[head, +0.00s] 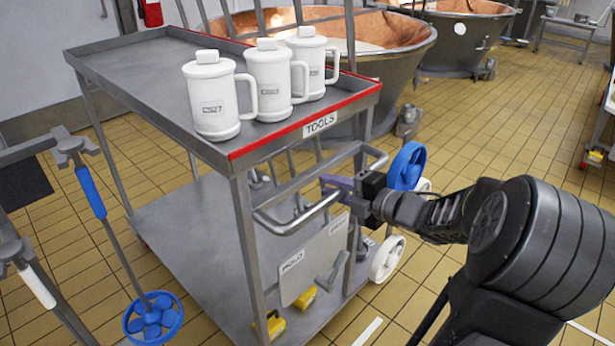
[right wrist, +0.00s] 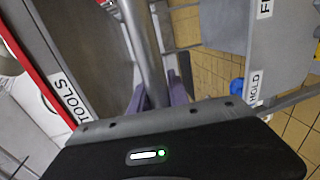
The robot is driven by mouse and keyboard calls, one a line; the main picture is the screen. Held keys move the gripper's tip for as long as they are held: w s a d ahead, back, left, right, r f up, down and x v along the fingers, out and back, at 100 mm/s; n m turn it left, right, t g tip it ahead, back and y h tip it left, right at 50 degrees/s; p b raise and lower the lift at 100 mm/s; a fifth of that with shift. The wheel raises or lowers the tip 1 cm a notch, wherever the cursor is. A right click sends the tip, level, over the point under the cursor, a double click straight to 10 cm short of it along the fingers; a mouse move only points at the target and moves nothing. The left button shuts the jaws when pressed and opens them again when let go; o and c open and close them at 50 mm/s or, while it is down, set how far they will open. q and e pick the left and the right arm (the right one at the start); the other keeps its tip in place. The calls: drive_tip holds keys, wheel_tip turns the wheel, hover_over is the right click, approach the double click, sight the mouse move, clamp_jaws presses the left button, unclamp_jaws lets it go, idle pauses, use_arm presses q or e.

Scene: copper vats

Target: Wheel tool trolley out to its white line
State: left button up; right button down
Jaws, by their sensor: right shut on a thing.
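The tool trolley (head: 240,165) is a grey metal cart with a red front edge and a "TOOLS" label, which also shows in the right wrist view (right wrist: 68,98). Its tubular push handle (head: 300,220) sticks out from the near end. My right gripper (head: 336,183), with purple fingers, is shut on this handle; in the right wrist view its fingers (right wrist: 157,97) stand either side of a grey bar. A short white line (head: 368,331) lies on the floor right of the trolley's near end. Another white strip (head: 590,335) shows at lower right. My left gripper is not in view.
Three white lidded jugs (head: 270,80) stand on the trolley top. White casters (head: 387,258) show below it. Tools with blue parts (head: 152,318) hang from a rack at left. Copper vats (head: 385,50) stand behind. Tiled floor (head: 480,140) at right is largely clear.

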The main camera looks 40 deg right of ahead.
drive_tip(key=f+v, duration=0.1)
drive_tip(key=v, duration=0.5)
drive_tip(key=shift+s, duration=0.35)
drive_tip(key=shift+f, duration=0.1)
drive_tip(key=c, duration=1.3)
unclamp_jaws()
drive_tip(key=shift+o, duration=0.2)
drive_tip(key=v, duration=0.7)
drive_tip(key=shift+s+p, duration=0.35)
drive_tip(key=shift+s, duration=0.05)
